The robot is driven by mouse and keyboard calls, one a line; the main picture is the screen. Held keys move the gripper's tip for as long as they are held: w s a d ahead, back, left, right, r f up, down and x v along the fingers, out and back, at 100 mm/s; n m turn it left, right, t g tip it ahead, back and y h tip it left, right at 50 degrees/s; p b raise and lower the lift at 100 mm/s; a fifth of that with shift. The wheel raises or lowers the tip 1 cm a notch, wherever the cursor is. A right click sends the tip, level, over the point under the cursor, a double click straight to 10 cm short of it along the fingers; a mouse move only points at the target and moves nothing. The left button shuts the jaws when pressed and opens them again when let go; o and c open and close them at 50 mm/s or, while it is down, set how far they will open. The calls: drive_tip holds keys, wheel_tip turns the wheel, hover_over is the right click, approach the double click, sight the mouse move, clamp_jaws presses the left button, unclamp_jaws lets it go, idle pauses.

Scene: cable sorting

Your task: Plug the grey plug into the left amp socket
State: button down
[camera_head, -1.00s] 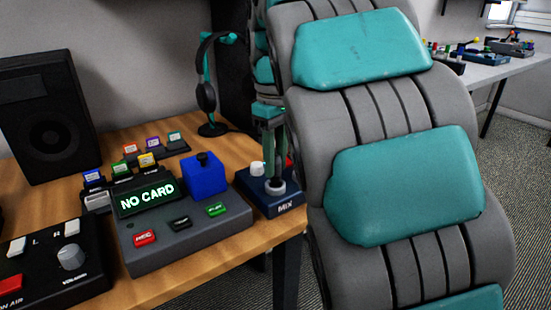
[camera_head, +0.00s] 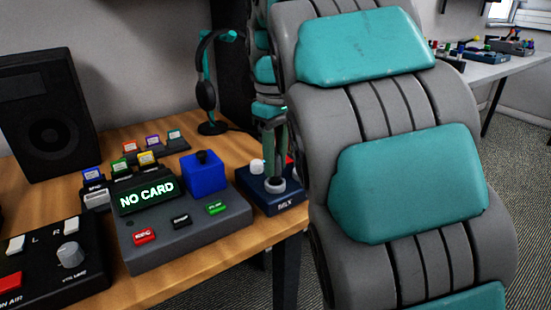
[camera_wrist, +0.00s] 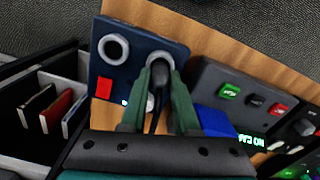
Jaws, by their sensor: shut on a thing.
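The dark blue MIX box (camera_head: 284,204) stands at the right end of the wooden desk. In the wrist view, the box (camera_wrist: 140,30) has two grey ring sockets. The ring at the left (camera_wrist: 113,47) is empty. My gripper (camera_wrist: 160,68) is at the other ring (camera_wrist: 161,50), shut on a dark cable or plug body (camera_wrist: 153,112). The plug's grey part is not clear, and I cannot tell how deep it sits in the ring. In the head view, my gripper (camera_head: 275,175) points down onto the near ring (camera_head: 275,185). My arm hides the other ring.
A console with a NO CARD screen (camera_head: 148,192) and a blue block (camera_head: 203,174) stands left of the box. A white knob (camera_head: 257,166) is on the box, close to my fingers. A headphone stand (camera_head: 212,128) is behind. The desk edge is close in front.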

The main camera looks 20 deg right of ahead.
drive_tip(key=shift+f+b, duration=0.4)
drive_tip(key=shift+f, duration=0.4)
idle(0.9)
drive_tip(key=shift+c, duration=0.5)
unclamp_jaws()
idle(0.4)
